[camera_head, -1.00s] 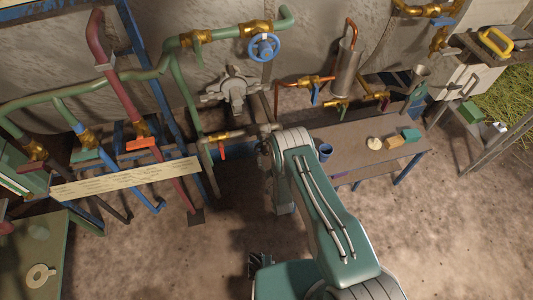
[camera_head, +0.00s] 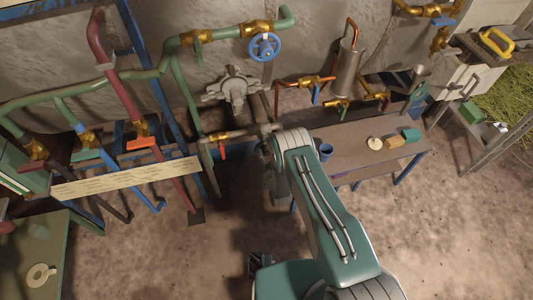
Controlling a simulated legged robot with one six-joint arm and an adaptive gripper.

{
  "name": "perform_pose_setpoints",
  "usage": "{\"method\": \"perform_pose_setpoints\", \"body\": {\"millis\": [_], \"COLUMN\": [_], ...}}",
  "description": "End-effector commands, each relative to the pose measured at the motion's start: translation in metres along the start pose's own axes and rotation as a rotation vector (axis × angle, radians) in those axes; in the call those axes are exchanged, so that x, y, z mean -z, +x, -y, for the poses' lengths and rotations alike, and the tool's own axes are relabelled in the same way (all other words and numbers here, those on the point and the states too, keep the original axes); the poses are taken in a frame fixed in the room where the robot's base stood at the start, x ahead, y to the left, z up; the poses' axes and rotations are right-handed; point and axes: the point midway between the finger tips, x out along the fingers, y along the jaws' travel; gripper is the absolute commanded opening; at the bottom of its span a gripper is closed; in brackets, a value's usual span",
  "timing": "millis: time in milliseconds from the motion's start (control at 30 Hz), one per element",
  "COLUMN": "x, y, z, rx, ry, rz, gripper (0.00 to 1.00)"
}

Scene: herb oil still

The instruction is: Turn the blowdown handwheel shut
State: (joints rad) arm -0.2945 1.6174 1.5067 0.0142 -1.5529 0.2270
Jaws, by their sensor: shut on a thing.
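My gripper (camera_head: 265,147) is a small dark shape beside the end of my arm, at the right end of a short brass-coloured pipe (camera_head: 247,133). My arm hides most of it, and the fingertips do not show clearly. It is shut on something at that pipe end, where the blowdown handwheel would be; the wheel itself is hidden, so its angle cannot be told. A blue handwheel (camera_head: 264,47) is in plain view on the green pipe higher up, well apart from my gripper.
A valve with a red lever (camera_head: 222,151) is on the pipe just left of my gripper. A brown table (camera_head: 352,158) with a blue cup (camera_head: 326,151) stands close on the right. The dirt floor in front is clear.

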Motion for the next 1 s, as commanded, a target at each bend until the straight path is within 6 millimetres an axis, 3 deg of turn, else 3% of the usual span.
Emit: {"method": "perform_pose_setpoints", "body": {"millis": [433, 467, 500, 533, 1000], "x": [0.0012, 0.0013, 0.0012, 0.0012, 0.0], "y": [0.0012, 0.0012, 0.0012, 0.0011, -0.0045], "z": [0.0001, 0.0001, 0.0001, 0.0001, 0.0], "rx": [0.0, 0.0, 0.0, 0.0, 0.0], "ry": [0.08, 0.08, 0.08, 0.079, 0.078], "rz": [-0.003, -0.003, -0.003, -0.003, 0.0], "gripper": [0.02, 0.59, 0.77, 0.84, 0.84]}}
